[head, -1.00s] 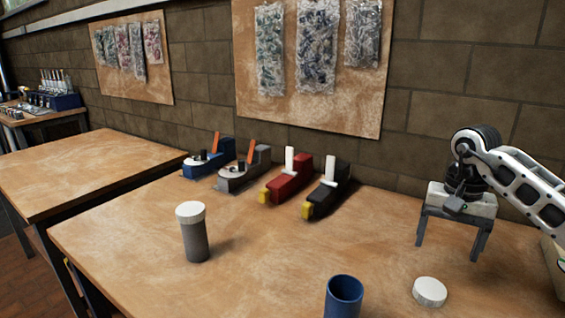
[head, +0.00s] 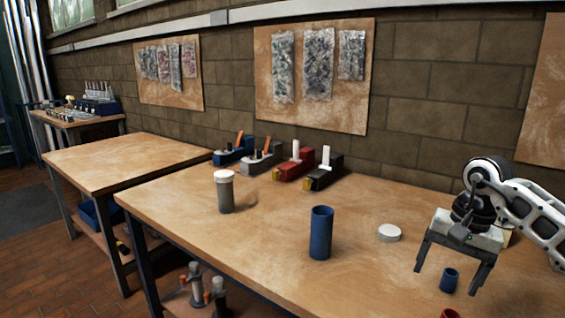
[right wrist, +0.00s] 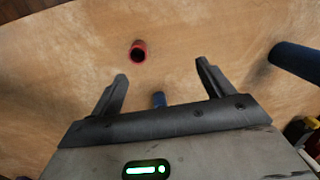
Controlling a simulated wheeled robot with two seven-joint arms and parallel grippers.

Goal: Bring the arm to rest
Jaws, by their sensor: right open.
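My right gripper (head: 445,280) is open and empty, its two fingers pointing down above the right part of the workbench (head: 280,243). In the right wrist view, the gripper's fingers (right wrist: 162,72) are spread with nothing held between them. A small blue cup (head: 449,280) shows between and behind the fingers in the head view; a bit of blue (right wrist: 158,99) also shows between the finger bases in the wrist view. My left gripper is in neither view.
A tall blue tube (head: 321,233), a white cap (head: 389,232) and a grey jar with a white lid (head: 226,194) stand on the bench. Several coloured tool-like blocks (head: 295,163) line the wall. A red cup (right wrist: 138,52) shows in the wrist view.

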